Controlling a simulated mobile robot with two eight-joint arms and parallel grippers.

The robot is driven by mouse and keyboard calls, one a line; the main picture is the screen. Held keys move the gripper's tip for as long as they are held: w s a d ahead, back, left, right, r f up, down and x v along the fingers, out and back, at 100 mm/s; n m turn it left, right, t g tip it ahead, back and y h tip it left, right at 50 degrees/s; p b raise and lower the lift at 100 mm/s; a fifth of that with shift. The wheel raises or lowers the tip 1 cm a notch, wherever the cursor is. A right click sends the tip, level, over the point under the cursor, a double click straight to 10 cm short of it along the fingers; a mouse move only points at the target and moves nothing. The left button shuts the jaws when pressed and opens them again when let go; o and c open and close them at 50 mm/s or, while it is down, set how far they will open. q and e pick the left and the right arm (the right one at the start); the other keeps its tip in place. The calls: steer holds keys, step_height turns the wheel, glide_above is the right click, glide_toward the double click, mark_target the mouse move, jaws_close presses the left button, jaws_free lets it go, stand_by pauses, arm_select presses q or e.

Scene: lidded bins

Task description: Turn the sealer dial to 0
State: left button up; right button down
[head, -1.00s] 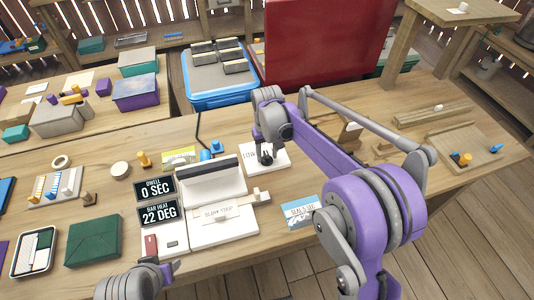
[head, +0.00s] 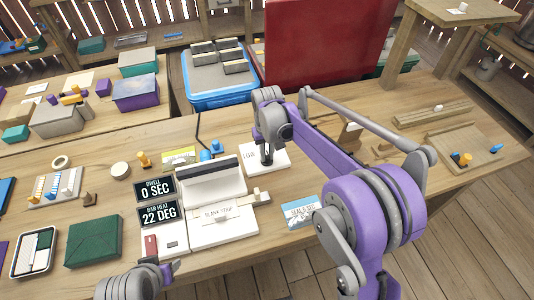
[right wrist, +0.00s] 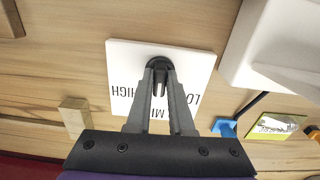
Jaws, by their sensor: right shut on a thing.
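The sealer dial is a small black knob (right wrist: 158,63) on a white plate (right wrist: 122,62) marked with LOW, MID and HIGH, partly covered. In the head view the plate (head: 279,161) lies right of the white sealer (head: 218,203). My right gripper (right wrist: 159,88) is shut on the dial; its fingers hide most of the knob and some lettering. The dial's pointer cannot be made out. The sealer displays read DWELL 0 SEC (head: 154,189) and BAR HEAT 22 DEG (head: 159,214). My left gripper (head: 168,270) is at the bottom edge, apart from the sealer; its opening is unclear.
A card marked SEAL (head: 300,211) lies right of the sealer. A blue object (head: 205,155) and a yellow card (head: 179,156) lie behind it. A green box (head: 93,241) is at the left. A large red panel (head: 325,45) stands behind the table.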

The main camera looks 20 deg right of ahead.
mark_target(267, 155)
arm_select(q)
steer(key=shift+f, duration=0.15)
arm_select(e)
steer(key=n, duration=0.5)
arm_select(q)
steer(key=shift+f, duration=0.1)
arm_select(e)
steer(key=n, duration=0.4)
steer(key=shift+n, duration=0.4)
steer(key=c, duration=0.8)
jaws_free()
arm_select(q)
steer(key=shift+r, duration=0.45)
arm_select(e)
step_height(267, 155, up, 11)
steer(key=shift+f, duration=0.1)
